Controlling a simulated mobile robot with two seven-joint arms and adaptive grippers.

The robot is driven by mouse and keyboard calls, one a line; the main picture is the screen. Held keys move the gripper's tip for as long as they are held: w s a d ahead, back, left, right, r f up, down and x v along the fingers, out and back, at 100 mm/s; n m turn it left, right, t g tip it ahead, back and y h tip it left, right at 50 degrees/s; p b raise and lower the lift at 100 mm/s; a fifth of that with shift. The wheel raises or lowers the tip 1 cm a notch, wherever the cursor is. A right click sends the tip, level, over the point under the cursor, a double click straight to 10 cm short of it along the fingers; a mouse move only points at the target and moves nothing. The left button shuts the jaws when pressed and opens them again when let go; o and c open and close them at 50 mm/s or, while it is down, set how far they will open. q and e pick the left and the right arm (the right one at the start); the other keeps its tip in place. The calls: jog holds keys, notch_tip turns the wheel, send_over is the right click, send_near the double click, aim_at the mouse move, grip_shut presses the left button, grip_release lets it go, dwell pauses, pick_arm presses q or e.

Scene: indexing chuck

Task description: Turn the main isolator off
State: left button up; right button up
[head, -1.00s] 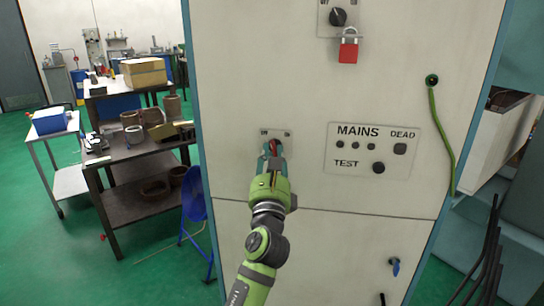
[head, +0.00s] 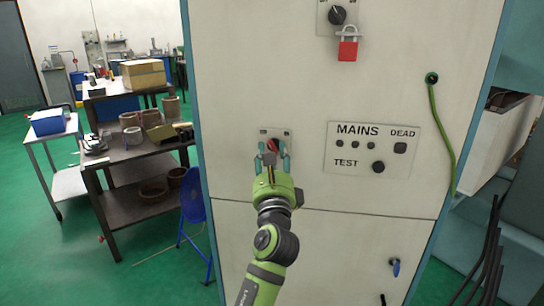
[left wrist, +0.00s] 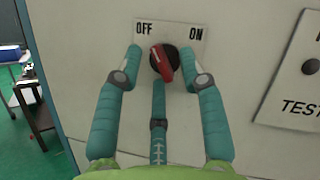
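The main isolator is a red handle (head: 273,145) on a black knob, on a small plate (head: 286,134) on the pale cabinet front. In the left wrist view the plate reads OFF at left and ON at right. The red handle (left wrist: 162,63) is tilted, its upper end leaning left toward OFF. My left gripper (head: 273,152) is open, its teal fingers spread on either side of the handle; in the left wrist view the fingers (left wrist: 162,68) look clear of the handle. My right gripper is not in view.
A MAINS test panel (head: 372,150) is right of the isolator. Above are a black rotary switch (head: 337,16) and a red padlock (head: 348,48). A green cable (head: 441,130) hangs at right.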

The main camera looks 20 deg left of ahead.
pick_arm(q)
jog(key=v, duration=0.7)
jog(key=shift+s, duration=0.25)
jog(key=shift+d+f, duration=0.1)
jog(key=shift+f, duration=0.05)
